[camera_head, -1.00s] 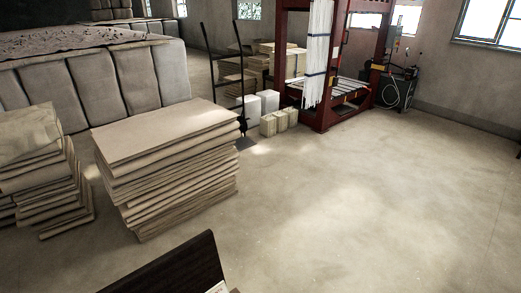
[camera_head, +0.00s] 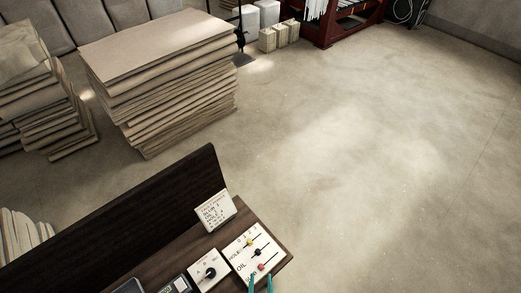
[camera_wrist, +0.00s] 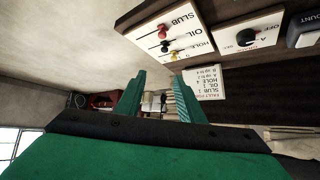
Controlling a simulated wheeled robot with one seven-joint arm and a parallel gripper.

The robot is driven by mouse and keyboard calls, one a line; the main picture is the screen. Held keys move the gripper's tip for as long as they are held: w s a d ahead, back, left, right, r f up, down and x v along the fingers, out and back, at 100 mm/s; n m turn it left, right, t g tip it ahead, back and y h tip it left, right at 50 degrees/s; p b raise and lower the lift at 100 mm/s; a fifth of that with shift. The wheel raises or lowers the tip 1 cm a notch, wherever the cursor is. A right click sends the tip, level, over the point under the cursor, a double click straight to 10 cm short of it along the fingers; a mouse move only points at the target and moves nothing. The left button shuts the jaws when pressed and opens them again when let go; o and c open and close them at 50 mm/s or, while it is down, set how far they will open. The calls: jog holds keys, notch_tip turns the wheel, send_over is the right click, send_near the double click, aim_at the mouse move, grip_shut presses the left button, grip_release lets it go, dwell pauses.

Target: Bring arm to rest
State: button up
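My gripper (camera_head: 261,283) shows at the bottom edge of the head view as two teal fingertips, in front of the slider panel's lower edge. In the wrist view my gripper (camera_wrist: 158,88) has its two green fingers apart, with nothing between them. The slider panel (camera_head: 240,262) is white, with HOLE, OIL and SLUB labels and small black, yellow and red knobs. In the wrist view the slider panel (camera_wrist: 190,42) appears upside down above the fingers. I cannot tell whether the fingertips touch it. Most of the arm is out of view.
A dial box (camera_head: 206,270) and a printed card (camera_head: 214,211) stand on the dark wooden desk (camera_head: 272,247), which has a raised dark back board (camera_head: 130,222). Stacks of folded cloth (camera_head: 165,95) stand beyond it. The floor (camera_head: 370,170) at right is clear.

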jog(key=s+r+t, duration=0.3)
jog(key=s+r, duration=0.1)
jog(key=r, duration=0.5)
jog(key=s+r+t, duration=0.2)
jog(key=s+r, duration=0.3)
jog(key=r, duration=0.5)
jog(key=shift+s+r+t, duration=0.2)
jog(key=shift+t, duration=0.2)
jog(key=shift+c, duration=0.3)
jog(key=shift+w, duration=0.1)
jog(key=shift+c, duration=0.2)
